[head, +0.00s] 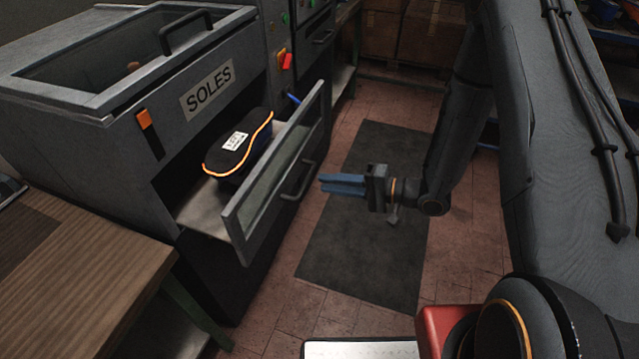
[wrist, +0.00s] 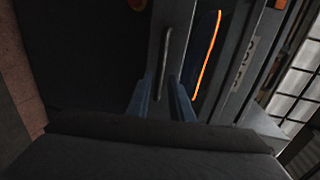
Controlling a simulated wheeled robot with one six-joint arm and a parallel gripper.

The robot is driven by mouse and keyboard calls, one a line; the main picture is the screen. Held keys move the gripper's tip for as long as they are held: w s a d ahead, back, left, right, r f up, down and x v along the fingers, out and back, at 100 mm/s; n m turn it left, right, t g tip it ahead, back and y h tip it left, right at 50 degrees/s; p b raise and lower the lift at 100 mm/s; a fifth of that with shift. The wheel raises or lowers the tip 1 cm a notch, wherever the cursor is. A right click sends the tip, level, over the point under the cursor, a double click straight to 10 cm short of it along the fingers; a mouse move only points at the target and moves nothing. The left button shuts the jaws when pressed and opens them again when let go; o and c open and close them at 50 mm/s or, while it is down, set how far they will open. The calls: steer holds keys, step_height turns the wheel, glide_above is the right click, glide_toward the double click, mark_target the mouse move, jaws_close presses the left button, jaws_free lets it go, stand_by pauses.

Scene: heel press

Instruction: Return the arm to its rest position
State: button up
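My gripper (head: 321,183) hangs over the floor mat, to the right of the open drawer. Its two blue fingers point left towards the drawer handle (head: 298,181) and stand apart from it. In the wrist view the fingers (wrist: 162,98) have a gap between them with nothing held, and the drawer handle (wrist: 164,62) shows beyond them. My dark arm (head: 462,120) reaches down to the gripper from the upper right.
The drawer (head: 277,186) stands pulled out of the grey machine (head: 120,150) marked SOLES. A dark shoe-shaped piece with an orange edge (head: 236,146) lies in it. A wooden table (head: 80,285) is at the lower left. The dark mat (head: 350,255) is clear.

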steer(key=shift+s+d+r, duration=0.1)
steer(key=shift+d, duration=0.2)
stand_by(0.4)
steer(key=w+d+r+n+t+h, duration=0.2)
steer(key=w+d+h, duration=0.4)
steer(key=w, duration=0.1)
steer(key=s+d+r+n+h, duration=0.1)
steer(key=s+d+r+h, duration=0.1)
steer(key=d+r+h, duration=0.6)
steer(key=s+d+r+g, duration=0.1)
steer(key=s+r+g, duration=0.1)
steer(key=s, duration=0.7)
steer(key=s+d+r+n+g, duration=0.1)
steer(key=s+r+g, duration=0.2)
steer(key=s, duration=0.7)
steer(key=shift+s+r+g+h, duration=0.2)
steer(key=shift+r+g+h, duration=0.15)
steer(key=shift+g, duration=0.35)
